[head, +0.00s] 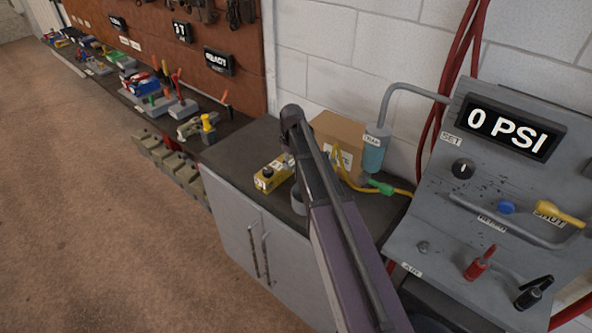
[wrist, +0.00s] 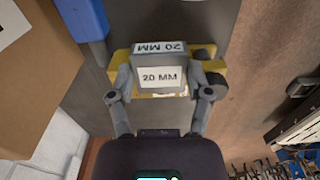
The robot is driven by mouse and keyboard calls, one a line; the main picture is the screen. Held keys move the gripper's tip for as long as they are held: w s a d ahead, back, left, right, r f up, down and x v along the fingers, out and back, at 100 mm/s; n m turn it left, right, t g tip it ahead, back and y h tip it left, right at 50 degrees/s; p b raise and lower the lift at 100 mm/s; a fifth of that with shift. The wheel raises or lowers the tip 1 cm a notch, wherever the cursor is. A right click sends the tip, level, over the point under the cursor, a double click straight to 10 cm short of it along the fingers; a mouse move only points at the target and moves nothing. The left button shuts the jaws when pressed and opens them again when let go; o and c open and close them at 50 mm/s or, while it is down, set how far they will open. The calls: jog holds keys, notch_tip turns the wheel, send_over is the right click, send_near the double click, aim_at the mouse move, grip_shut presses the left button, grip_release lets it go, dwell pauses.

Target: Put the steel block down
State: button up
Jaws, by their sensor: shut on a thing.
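The steel block (wrist: 160,75) is grey and carries white "20 MM" labels on two faces. My gripper (wrist: 161,84) is shut on it, with one finger at each side, in the wrist view. A yellow thing (wrist: 142,94) shows behind the block, over the dark bench top (wrist: 200,18). I cannot tell whether the block touches it. In the head view a yellow thing with dark parts (head: 272,173) lies on the cabinet's dark top (head: 240,145). I cannot make out the block there, and my arm hides part of the bench.
A cardboard box (head: 338,132) stands near the wall, beside a blue-grey canister (head: 375,152) and a yellow hose with a green fitting (head: 380,187). A panel reading "0 PSI" (head: 510,130) is at right. The dark top is bare left of the yellow thing.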

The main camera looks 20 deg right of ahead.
jog(key=shift+a, duration=0.2)
jog(key=shift+a+f, duration=0.1)
jog(key=shift+f, duration=0.05)
jog(key=shift+f+b, duration=0.6)
jog(key=shift+b, duration=0.2)
jog(key=b, duration=0.5)
send_over(290, 187)
notch_tip(290, 187, down, 5)
jog(key=shift+r, duration=0.1)
jog(key=shift+f+b, duration=1.75)
jog(key=shift+f, duration=0.15)
jog(key=shift+f, duration=0.1)
jog(key=o, duration=1.3)
jog(key=shift+o, duration=0.2)
